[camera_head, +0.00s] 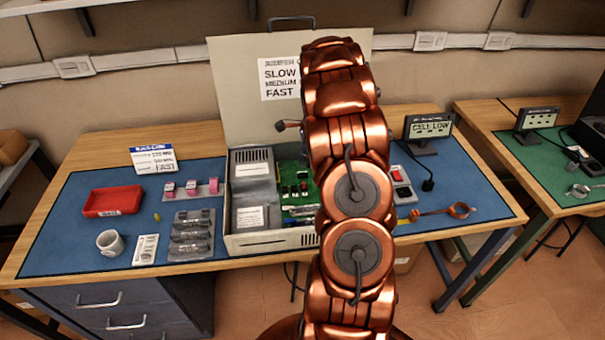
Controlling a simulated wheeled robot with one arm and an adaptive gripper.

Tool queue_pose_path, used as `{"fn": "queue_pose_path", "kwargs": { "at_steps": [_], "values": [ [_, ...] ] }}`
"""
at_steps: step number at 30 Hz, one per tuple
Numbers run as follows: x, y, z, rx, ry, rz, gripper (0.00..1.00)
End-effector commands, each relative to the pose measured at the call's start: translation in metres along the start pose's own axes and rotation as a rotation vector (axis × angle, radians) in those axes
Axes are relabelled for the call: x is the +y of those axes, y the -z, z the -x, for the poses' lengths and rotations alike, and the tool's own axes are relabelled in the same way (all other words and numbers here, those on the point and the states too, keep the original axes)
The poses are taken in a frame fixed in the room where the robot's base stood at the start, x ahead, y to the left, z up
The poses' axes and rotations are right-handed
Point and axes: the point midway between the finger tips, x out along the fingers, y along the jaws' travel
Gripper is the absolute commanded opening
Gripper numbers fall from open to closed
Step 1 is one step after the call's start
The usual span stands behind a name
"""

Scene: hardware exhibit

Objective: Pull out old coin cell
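An open computer case (252,240) stands on the blue mat with its lid (235,85) raised behind it. Inside are a grey boxed unit (250,165) on the left and a green circuit board (292,178) on the right. My copper arm hides the right part of the board, and I cannot make out a coin cell. My arm rises in front of the case. A small dark-tipped piece (287,125) sticks out left of it, perhaps part of my gripper; the rest is hidden.
On the mat's left are a red tray (113,201), a white mug (110,242), a clear blister pack (192,233) and a strip with pink items (191,189). A green-topped table (560,165) stands further right.

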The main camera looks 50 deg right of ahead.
Motion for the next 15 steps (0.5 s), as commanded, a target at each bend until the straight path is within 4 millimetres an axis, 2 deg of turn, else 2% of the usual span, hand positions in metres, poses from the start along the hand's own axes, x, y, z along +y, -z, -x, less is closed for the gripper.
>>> {"fn": "queue_pose_path", "kwargs": {
  "at_steps": [15],
  "values": [
    [0.000,-0.004,0.021,0.000,-0.001,0.000,0.00]
  ]
}}
